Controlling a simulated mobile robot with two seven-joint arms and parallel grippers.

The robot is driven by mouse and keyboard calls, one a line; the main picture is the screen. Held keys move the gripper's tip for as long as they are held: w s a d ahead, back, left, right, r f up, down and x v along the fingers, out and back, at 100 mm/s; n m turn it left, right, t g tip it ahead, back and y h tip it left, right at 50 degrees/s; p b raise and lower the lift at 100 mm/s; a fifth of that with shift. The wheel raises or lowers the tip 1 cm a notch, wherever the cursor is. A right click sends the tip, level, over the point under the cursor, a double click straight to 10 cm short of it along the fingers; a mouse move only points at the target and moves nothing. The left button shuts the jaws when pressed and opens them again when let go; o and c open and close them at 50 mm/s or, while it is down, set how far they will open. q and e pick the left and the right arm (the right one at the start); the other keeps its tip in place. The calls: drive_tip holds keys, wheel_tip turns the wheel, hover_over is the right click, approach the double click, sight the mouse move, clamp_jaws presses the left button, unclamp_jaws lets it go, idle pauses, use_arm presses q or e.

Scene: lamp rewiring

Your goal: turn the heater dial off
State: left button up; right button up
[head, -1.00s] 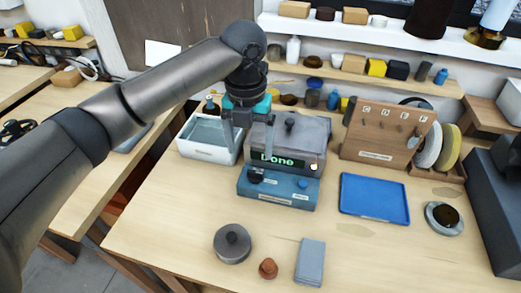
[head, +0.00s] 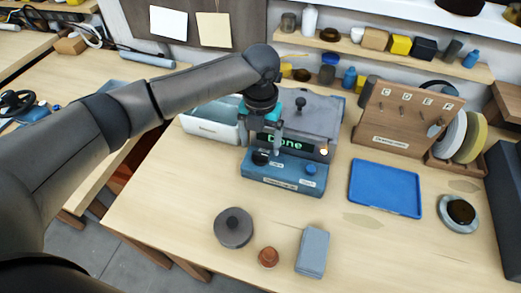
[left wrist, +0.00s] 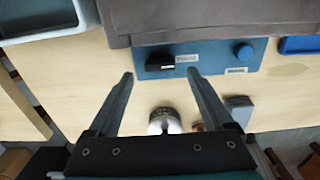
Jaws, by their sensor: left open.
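The heater is a grey box (head: 313,112) with a green "Done" display and a blue front panel (head: 282,184). The black heater dial (head: 260,158) is at the left of that panel, and a blue button (head: 310,169) is at the right. My left gripper (head: 263,140) is open and empty, just above and behind the dial in the head view. In the left wrist view the black dial (left wrist: 159,64) lies between the two open fingertips (left wrist: 160,75), with no clear contact. The dial's exact pointer angle is too small to read. My right gripper is not in view.
A white bin (head: 212,122) stands left of the heater, and a blue tray (head: 385,188) lies to the right. In front are a dark round lidded pot (head: 233,228), a small brown piece (head: 268,257) and a grey block (head: 313,252). A wooden hook board (head: 405,115) stands behind the tray.

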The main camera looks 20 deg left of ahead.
sight(260, 154)
use_arm(q)
drive_tip(key=shift+f, duration=1.75)
drive_tip(key=shift+w, duration=0.1)
clamp_jaws()
